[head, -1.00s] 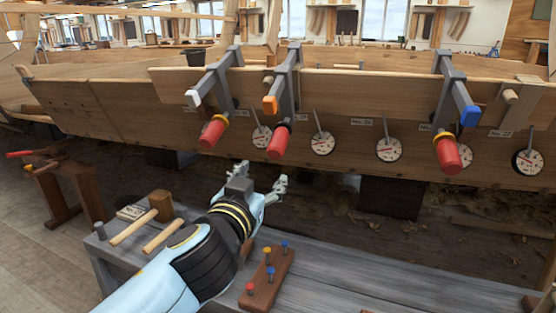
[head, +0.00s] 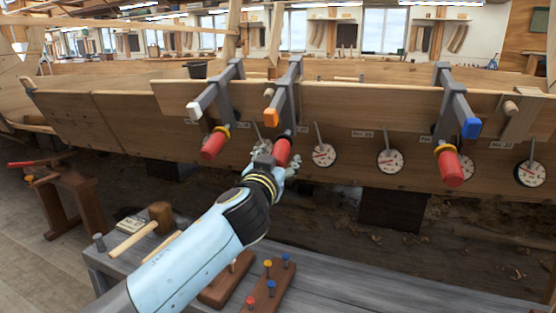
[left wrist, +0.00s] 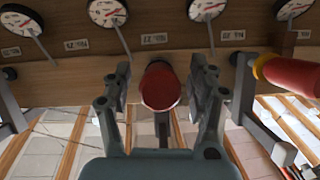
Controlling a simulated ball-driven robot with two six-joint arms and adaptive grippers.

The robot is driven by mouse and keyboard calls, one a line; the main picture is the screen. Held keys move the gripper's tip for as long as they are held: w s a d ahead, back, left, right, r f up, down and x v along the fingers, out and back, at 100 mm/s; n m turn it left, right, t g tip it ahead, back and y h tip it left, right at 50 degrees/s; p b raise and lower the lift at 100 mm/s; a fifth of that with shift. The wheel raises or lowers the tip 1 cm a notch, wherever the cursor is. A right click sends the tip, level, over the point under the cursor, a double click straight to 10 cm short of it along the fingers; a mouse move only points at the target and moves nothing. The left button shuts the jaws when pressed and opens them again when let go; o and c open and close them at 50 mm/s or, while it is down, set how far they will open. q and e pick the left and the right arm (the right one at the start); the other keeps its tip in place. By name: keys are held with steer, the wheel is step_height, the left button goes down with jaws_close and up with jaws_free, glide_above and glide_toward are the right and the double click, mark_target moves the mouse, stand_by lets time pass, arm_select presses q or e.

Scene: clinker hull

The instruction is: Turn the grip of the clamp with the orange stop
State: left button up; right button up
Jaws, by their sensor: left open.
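The clamp with the orange stop (head: 270,117) hangs on the hull plank between the other clamps. Its red grip (head: 282,149) points down toward me, its lower end partly hidden by my gripper. My left gripper (head: 276,160) is at this grip with its fingers open. In the left wrist view the grip (left wrist: 162,88) shows end-on, between the two spread fingers, with a gap visible on each side. My right gripper is in neither view.
A clamp with a white stop (head: 194,111) hangs close on the left, and one with a blue stop (head: 471,128) farther right. Round dial gauges (head: 390,161) line the plank. A grey bench (head: 400,290) below holds a mallet (head: 158,217) and peg blocks.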

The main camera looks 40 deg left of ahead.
arm_select(q)
steer(key=c, duration=1.1)
steer(key=shift+c, duration=0.2)
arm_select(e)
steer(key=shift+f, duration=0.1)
arm_select(q)
steer(key=m+y+b, duration=0.1)
steer(key=b, duration=0.2)
steer(key=shift+f+m+g+y, duration=0.25)
steer(key=shift+m+g+y, duration=0.05)
steer(key=shift+m+y, duration=0.1)
steer(key=shift+b, duration=0.35)
steer(key=shift+m+y+b, duration=0.4)
steer(key=shift+y, duration=0.1)
steer(key=shift+m+g+y+b, duration=0.3)
steer(key=shift+m+y+b, duration=0.5)
steer(key=shift+b, duration=0.45)
steer(key=shift+r+m+y+b, duration=0.2)
steer(key=shift+m+y+b, duration=0.15)
steer(key=shift+b, duration=0.2)
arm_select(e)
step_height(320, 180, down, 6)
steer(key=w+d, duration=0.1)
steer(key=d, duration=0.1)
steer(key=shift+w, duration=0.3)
